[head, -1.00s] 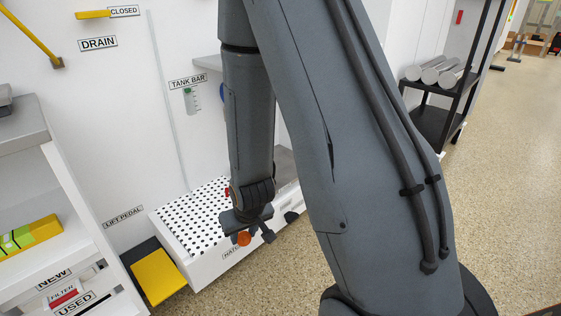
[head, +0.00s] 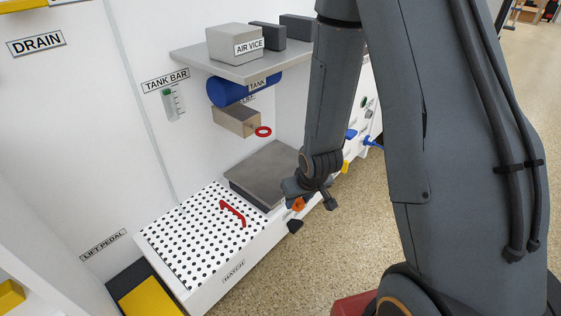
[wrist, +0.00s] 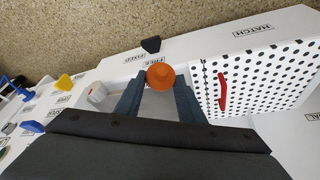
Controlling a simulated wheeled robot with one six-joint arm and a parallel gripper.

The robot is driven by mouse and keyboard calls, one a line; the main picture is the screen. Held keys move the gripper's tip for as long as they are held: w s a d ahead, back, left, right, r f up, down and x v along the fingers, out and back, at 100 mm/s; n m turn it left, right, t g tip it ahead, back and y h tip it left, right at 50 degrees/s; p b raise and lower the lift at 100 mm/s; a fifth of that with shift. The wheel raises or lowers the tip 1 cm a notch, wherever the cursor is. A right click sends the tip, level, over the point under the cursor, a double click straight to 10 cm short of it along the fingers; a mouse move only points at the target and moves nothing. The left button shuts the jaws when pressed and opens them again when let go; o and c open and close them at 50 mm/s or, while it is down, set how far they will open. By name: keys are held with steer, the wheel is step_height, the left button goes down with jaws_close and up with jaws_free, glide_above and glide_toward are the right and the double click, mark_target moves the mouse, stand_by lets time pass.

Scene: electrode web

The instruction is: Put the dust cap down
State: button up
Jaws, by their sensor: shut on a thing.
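My gripper (wrist: 159,84) is shut on the orange dust cap (wrist: 161,75), which shows as a round disc with a raised knob between the fingertips in the wrist view. In the head view my gripper (head: 312,192) points down, with a sliver of the orange cap (head: 298,204) below it. The gripper is over the white bench's front edge, right of the perforated hatch. The gap between the cap and the surface below cannot be judged.
The perforated hatch (head: 190,228) with a red handle (head: 232,213) lies left of my gripper. A grey plate (head: 274,170) is behind it. Yellow (wrist: 64,81) and blue (wrist: 32,127) handles stand at the wrist view's left.

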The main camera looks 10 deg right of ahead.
steer(key=r+n+p, duration=0.1)
steer(key=p, duration=0.1)
steer(key=r+n+y+p, duration=0.1)
steer(key=p, duration=0.2)
steer(key=shift+a+r+n, duration=0.1)
steer(key=shift+a+n, duration=0.2)
steer(key=p, duration=0.1)
steer(key=n+p, duration=0.1)
steer(key=p, duration=0.1)
steer(key=shift+s+a+r+g, duration=0.2)
steer(key=shift+a+g, duration=0.05)
steer(key=shift+g, duration=0.05)
steer(key=shift+s+a+n+y+p, duration=0.25)
steer(key=shift+n+y+p, duration=0.25)
steer(key=shift+n+p, duration=0.45)
glide_above(278, 177)
steer(key=s+d, duration=0.1)
steer(key=s, duration=0.1)
steer(key=shift+w+f, duration=0.1)
steer(key=shift+f, duration=1.85)
steer(key=shift+w+f+b, duration=0.2)
steer(key=shift+f+b, duration=0.65)
steer(key=shift+f, duration=0.75)
